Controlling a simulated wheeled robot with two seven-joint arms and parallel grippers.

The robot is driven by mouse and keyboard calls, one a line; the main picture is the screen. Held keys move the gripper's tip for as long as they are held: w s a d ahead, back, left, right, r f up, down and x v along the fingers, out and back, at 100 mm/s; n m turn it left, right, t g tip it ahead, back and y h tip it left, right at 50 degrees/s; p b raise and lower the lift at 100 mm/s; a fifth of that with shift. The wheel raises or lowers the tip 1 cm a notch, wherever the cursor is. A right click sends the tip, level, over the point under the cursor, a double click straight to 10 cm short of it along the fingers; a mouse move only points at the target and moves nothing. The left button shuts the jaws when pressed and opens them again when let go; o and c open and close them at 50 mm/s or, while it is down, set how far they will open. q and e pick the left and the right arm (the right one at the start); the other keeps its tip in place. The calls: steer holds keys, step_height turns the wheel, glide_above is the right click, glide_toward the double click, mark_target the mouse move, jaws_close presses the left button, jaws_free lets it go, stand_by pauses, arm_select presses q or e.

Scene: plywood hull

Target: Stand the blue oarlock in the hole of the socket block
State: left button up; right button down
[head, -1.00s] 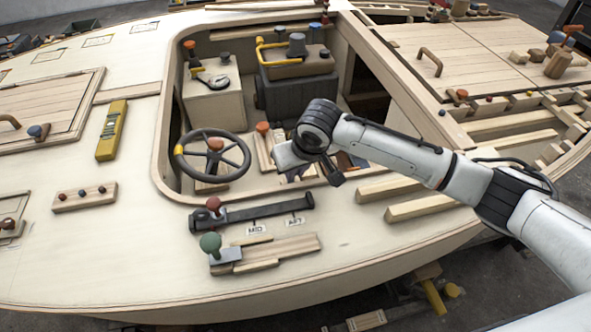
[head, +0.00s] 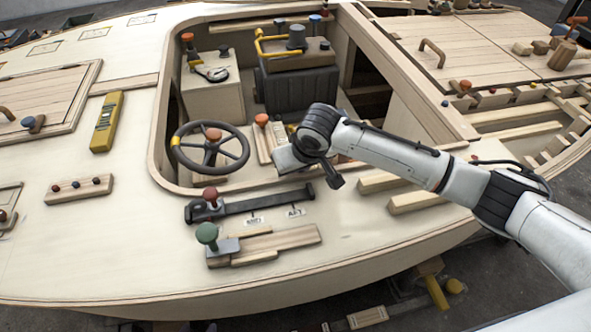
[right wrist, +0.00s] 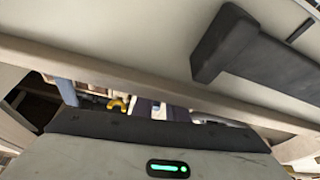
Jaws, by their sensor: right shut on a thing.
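One arm of mine reaches in from the right in the head view. Its right gripper (head: 288,158) hangs over the near edge of the cockpit opening, right of the steering wheel. Its fingertips are hidden, and I cannot make out what they hold. In the right wrist view, a pale housing with a green light fills the bottom and covers what is below. I cannot pick out the blue oarlock for certain; a blue upright piece (right wrist: 66,92) shows at the left there. I cannot identify the socket block for certain either. My left gripper is not clearly in view.
A black slotted bar (head: 262,204) with a red knob lies on the near deck and looms close in the right wrist view (right wrist: 250,50). A steering wheel (head: 209,148) stands left of the gripper. The left deck around a yellow device (head: 107,122) is mostly clear.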

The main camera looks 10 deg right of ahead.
steer(key=c, duration=1.7)
jaws_free()
steer(key=shift+o, duration=0.2)
steer(key=shift+r, duration=0.1)
steer(key=p+v, duration=0.1)
steer(key=v, duration=0.9)
steer(key=shift+a+r, duration=0.1)
